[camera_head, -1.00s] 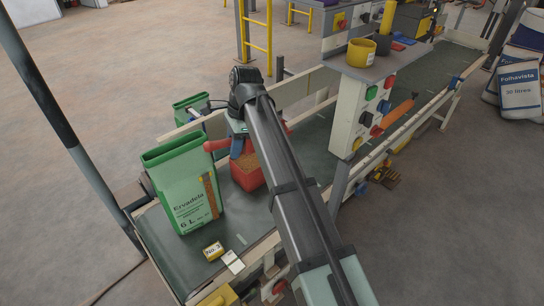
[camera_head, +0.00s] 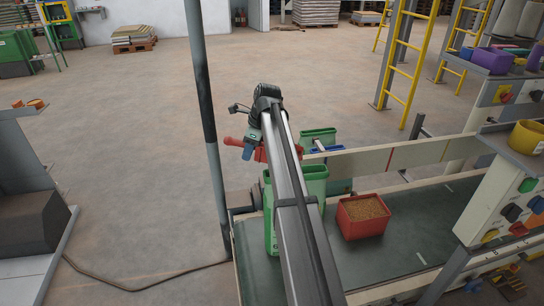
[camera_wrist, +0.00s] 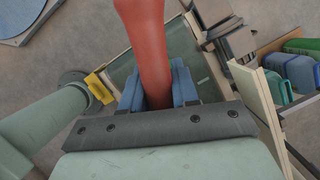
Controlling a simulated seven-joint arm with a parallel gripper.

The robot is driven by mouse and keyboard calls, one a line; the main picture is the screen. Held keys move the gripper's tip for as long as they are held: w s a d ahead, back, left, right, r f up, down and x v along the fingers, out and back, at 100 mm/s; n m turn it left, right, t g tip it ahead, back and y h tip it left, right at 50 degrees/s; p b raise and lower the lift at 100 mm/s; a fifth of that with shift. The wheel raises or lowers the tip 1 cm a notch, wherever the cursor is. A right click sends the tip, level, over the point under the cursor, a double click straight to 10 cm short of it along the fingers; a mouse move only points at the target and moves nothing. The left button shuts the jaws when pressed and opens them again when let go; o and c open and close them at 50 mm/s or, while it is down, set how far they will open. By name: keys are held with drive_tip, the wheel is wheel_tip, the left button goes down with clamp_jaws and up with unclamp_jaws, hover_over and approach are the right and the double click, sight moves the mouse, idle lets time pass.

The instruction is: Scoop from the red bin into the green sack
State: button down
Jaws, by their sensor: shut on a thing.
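My gripper (camera_head: 252,145) is shut on a red scoop (camera_head: 233,142) and holds it up near the far side of the green sack. In the wrist view, the scoop's red handle (camera_wrist: 146,45) runs up from between the blue fingers (camera_wrist: 158,88). The scoop's bowl is mostly hidden behind my arm, so its contents cannot be seen. The green sack (camera_head: 313,178) stands upright on the conveyor, its middle covered by my arm. I cannot tell whether the scoop is over its mouth. The red bin (camera_head: 361,230), full of brown grain, sits on the conveyor right of the sack.
A dark post (camera_head: 207,130) rises just left of the scoop. Another green container (camera_head: 318,135) stands behind the conveyor's pale rail (camera_head: 400,158).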

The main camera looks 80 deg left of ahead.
drive_tip(key=shift+s+a+r, duration=0.1)
drive_tip(key=shift+s+a, duration=0.3)
drive_tip(key=shift+s, duration=0.3)
drive_tip(key=shift+w+d+r+g+y, duration=0.15)
drive_tip(key=shift+r+g+y, duration=0.1)
drive_tip(key=shift+r+g, duration=0.45)
drive_tip(key=shift+w+r+g+y, duration=0.2)
drive_tip(key=shift+r+g, duration=0.25)
drive_tip(key=shift+r, duration=0.45)
drive_tip(key=shift+w+d+r+g+y, duration=0.1)
drive_tip(key=shift+r+g+y, duration=0.15)
drive_tip(key=shift+r+g, duration=0.45)
drive_tip(key=shift+w+d+r+g+y, duration=0.15)
drive_tip(key=shift+w+r+g+y, duration=0.15)
drive_tip(key=shift+r+g, duration=0.35)
drive_tip(key=shift+w+d+r+g+y, duration=0.1)
drive_tip(key=shift+w+r+g+y, duration=0.15)
drive_tip(key=shift+w+r+g, duration=0.35)
drive_tip(key=shift+w+d+r+g+y, duration=0.15)
drive_tip(key=shift+w+r+g+y, duration=0.2)
drive_tip(key=shift+r, duration=0.45)
drive_tip(key=w+d+r+g+y, duration=0.2)
drive_tip(key=w+d+r+g, duration=0.2)
drive_tip(key=w+g, duration=0.4)
drive_tip(key=shift+w+r+y, duration=0.3)
drive_tip(key=shift+w+y, duration=0.1)
drive_tip(key=shift+w, duration=0.25)
drive_tip(key=shift+w, duration=0.1)
